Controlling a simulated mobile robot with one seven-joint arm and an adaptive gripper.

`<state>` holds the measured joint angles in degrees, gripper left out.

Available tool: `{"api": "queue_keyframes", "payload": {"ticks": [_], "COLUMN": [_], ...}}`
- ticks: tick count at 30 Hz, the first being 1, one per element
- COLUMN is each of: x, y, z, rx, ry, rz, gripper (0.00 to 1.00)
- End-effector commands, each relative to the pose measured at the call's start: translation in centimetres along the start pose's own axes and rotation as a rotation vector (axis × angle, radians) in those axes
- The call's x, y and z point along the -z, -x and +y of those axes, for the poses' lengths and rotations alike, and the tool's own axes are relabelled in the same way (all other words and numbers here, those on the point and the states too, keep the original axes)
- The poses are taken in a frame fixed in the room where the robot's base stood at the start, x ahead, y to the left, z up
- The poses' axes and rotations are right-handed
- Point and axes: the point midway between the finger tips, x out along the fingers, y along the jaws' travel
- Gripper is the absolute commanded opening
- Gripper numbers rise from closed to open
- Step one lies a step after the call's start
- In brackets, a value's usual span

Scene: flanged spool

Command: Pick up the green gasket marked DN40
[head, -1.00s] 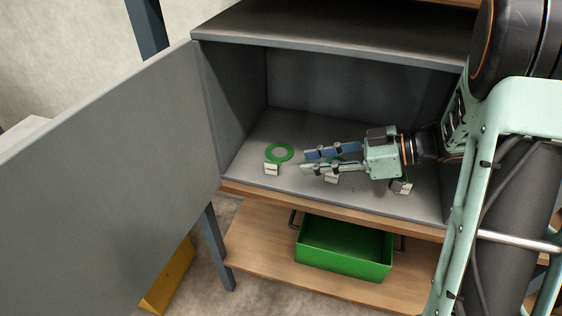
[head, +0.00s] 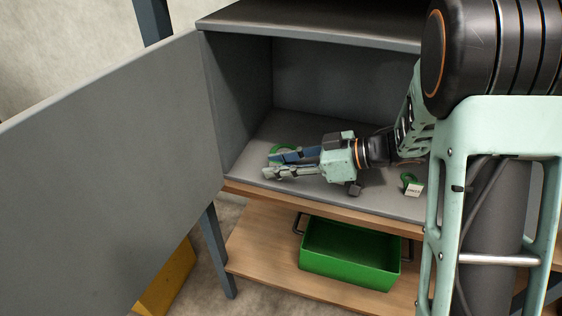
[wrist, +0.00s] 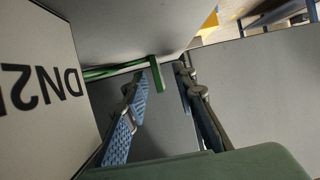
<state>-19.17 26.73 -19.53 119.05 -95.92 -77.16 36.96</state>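In the head view a green ring gasket (head: 284,148) lies at the left of the cabinet floor, partly hidden behind my gripper (head: 271,166). My gripper reaches in from the right, low over the floor, its two fingers apart. In the wrist view a thin green edge with an upright green piece (wrist: 156,74) shows between or just beyond the open fingertips (wrist: 163,75); contact cannot be told. A large white tag (wrist: 38,75) at the left reads upside down "DN2", cut off. Another green gasket with a white tag (head: 413,190) lies at the right. I cannot read DN40 on any tag.
The grey cabinet (head: 340,85) has side walls and a top close around my arm. Its open door (head: 110,170) stands at the left. A green bin (head: 350,255) sits on the wooden shelf (head: 250,250) below. The cabinet floor's back is clear.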

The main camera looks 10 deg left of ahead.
Motion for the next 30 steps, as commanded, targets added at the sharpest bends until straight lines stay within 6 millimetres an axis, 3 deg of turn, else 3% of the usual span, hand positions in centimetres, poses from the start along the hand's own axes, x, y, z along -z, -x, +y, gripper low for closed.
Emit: {"api": "queue_keyframes", "payload": {"ticks": [3,10,23,30], "x": [0.0,0.0,0.4,3.2], "y": [0.0,0.1,0.2,1.4], "z": [0.0,0.0,0.0,0.0], "rx": [0.000,0.000,0.000,-0.001], "ry": [0.000,0.000,0.001,0.003], "rz": [0.000,0.000,0.001,0.001], "gripper": [0.24,0.00,0.00,0.00]}}
